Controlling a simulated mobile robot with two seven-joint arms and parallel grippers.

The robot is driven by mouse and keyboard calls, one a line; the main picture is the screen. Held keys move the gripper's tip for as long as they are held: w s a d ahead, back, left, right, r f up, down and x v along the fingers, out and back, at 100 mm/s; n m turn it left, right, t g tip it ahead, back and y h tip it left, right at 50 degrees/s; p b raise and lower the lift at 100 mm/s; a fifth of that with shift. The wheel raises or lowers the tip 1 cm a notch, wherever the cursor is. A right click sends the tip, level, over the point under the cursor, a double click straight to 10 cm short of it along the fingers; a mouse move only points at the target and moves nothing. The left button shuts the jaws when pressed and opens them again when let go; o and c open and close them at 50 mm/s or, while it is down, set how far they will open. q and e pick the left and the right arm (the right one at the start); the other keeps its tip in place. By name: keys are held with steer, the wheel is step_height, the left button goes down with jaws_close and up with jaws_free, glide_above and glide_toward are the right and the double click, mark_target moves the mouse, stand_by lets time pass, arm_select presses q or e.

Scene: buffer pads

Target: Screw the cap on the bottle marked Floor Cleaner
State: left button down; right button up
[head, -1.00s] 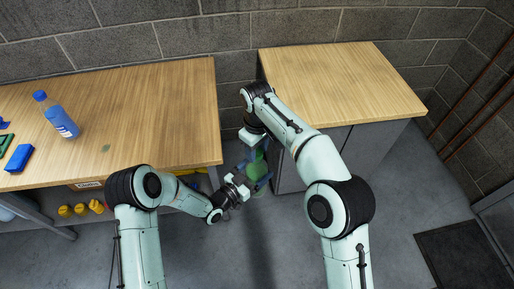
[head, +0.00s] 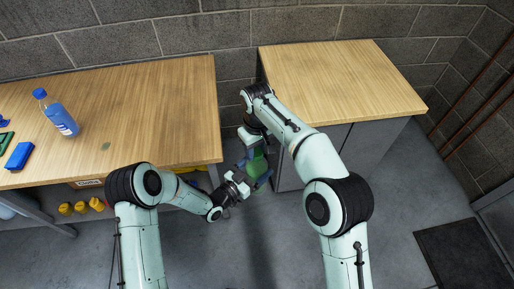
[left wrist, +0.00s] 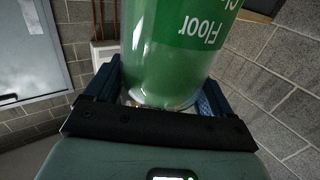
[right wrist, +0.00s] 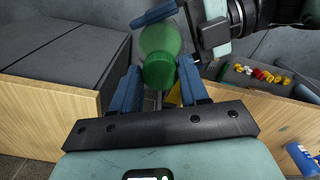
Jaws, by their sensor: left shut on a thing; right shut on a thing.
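The green bottle (head: 257,167) is held in the gap between the two worktops. Its white lettering, upside down, reads "Floor" and part of a second word in the left wrist view (left wrist: 180,60). My left gripper (left wrist: 160,92) is shut around the bottle's body from the side. The green cap (right wrist: 158,73) sits at the bottle's top end between the blue fingers of my right gripper (right wrist: 158,82), which is shut on it. Bottle and cap look in line and close together. I cannot tell whether the threads are engaged.
A blue bottle (head: 62,119) and a blue block (head: 19,156) are on the left wooden worktop (head: 150,100). Yellow items (head: 80,207) lie on a shelf below. The right wooden worktop (head: 340,80), on a grey cabinet, is bare. A dark mat (head: 465,258) lies on the floor.

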steer(key=m, duration=0.7)
steer(key=shift+a, duration=0.1)
steer(key=m, duration=0.4)
steer(key=shift+m, duration=0.3)
steer(key=m, duration=0.4)
steer(key=shift+m, duration=0.4)
steer(key=m, duration=0.4)
steer(key=shift+w+a+m, duration=0.1)
steer(key=shift+m, duration=0.2)
steer(key=m, duration=0.9)
steer(key=shift+w, duration=0.1)
steer(key=m, duration=0.4)
steer(key=shift+m, duration=0.4)
steer(key=m, duration=0.3)
steer(key=shift+f, duration=0.15)
steer(key=shift+m, duration=0.9)
